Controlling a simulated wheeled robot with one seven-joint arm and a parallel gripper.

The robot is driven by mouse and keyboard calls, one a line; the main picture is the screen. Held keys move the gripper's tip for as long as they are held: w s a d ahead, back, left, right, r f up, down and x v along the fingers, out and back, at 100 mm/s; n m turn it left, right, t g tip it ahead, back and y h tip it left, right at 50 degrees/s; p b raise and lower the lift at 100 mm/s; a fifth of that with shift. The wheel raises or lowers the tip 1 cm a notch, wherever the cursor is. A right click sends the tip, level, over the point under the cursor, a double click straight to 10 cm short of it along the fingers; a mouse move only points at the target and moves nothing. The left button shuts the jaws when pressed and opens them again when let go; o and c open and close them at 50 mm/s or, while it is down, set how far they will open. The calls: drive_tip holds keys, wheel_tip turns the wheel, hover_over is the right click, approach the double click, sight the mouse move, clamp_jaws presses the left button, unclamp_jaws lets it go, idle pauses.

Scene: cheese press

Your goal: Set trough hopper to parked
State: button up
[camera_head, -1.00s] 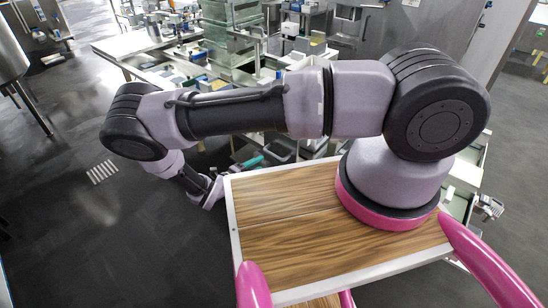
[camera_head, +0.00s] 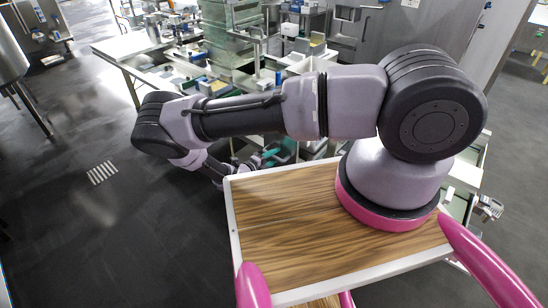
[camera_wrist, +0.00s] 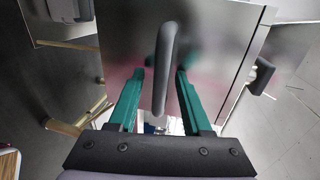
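In the wrist view my gripper (camera_wrist: 160,72) has two teal fingers spread apart. A dark grey bar handle (camera_wrist: 166,45) stands between them, with a visible gap on each side, so it is not gripped. The handle is in front of a shiny steel panel (camera_wrist: 212,40), which may be part of the trough hopper; I cannot tell for sure. In the head view a teal part of my gripper (camera_head: 270,154) shows low beyond the wooden top, and the rest is mostly hidden. The handle cannot be made out there.
A cluttered steel bench (camera_head: 128,46) with trays and glass-like stacked plates (camera_head: 230,35) stands beyond my arm. In the wrist view another dark handle-like part (camera_wrist: 262,80) sits to the right of the panel. Dark open floor (camera_head: 95,220) lies at the left.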

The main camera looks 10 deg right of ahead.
clamp_jaws()
idle(1.3)
